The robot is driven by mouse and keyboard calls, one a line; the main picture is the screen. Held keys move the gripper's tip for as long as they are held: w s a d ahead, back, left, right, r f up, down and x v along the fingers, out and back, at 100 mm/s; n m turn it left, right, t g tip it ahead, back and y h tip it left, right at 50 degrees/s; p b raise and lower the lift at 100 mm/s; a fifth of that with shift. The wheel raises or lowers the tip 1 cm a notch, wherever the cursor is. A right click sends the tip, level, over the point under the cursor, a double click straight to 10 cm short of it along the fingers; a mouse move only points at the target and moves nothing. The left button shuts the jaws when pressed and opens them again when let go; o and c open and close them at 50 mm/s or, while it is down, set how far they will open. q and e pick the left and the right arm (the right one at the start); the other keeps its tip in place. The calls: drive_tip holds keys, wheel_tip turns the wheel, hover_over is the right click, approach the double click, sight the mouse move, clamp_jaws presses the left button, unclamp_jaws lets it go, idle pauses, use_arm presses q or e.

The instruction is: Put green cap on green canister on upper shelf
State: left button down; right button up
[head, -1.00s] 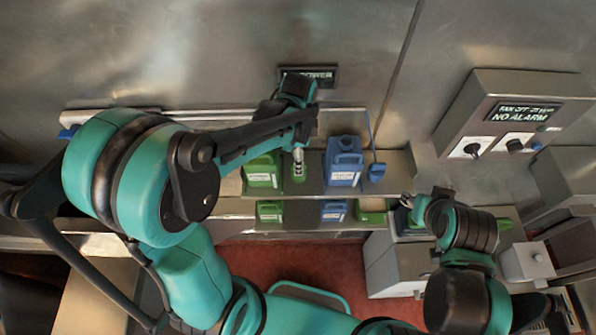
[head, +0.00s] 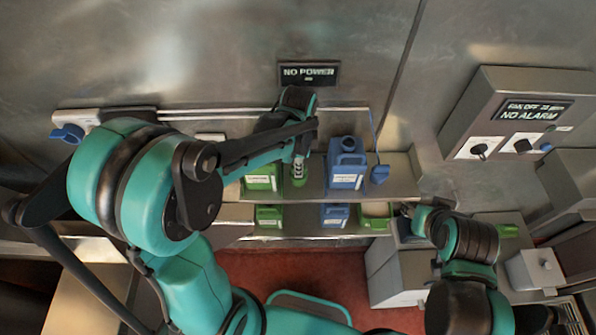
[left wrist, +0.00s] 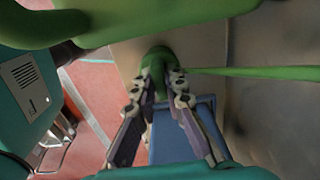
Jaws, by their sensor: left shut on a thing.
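The green canister (head: 262,178) stands on the upper shelf, its top partly hidden by my left arm. It seems to be the large green shape (left wrist: 190,18) in the left wrist view. My left gripper (head: 299,165) is just right of the canister. In the left wrist view its fingers (left wrist: 164,88) are shut on the green cap (left wrist: 158,62), with a thin green strip (left wrist: 255,73) running right from it. The cap appears apart from the canister; its exact height over the opening cannot be told. My right gripper (head: 408,212) is far right, its jaws unclear.
A blue canister (head: 346,165) stands right of my left gripper, with a blue cap (head: 379,174) beside it. Smaller green (head: 268,216) and blue (head: 334,216) containers sit on the lower shelf (head: 300,231). A steel wall closes the back.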

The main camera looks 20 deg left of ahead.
use_arm(q)
drive_tip(key=shift+r, duration=0.1)
drive_tip(key=shift+r, duration=0.2)
drive_tip(key=shift+r, duration=0.1)
drive_tip(key=shift+r+p, duration=1.4)
drive_tip(key=shift+r, duration=0.35)
drive_tip(key=shift+f, duration=0.1)
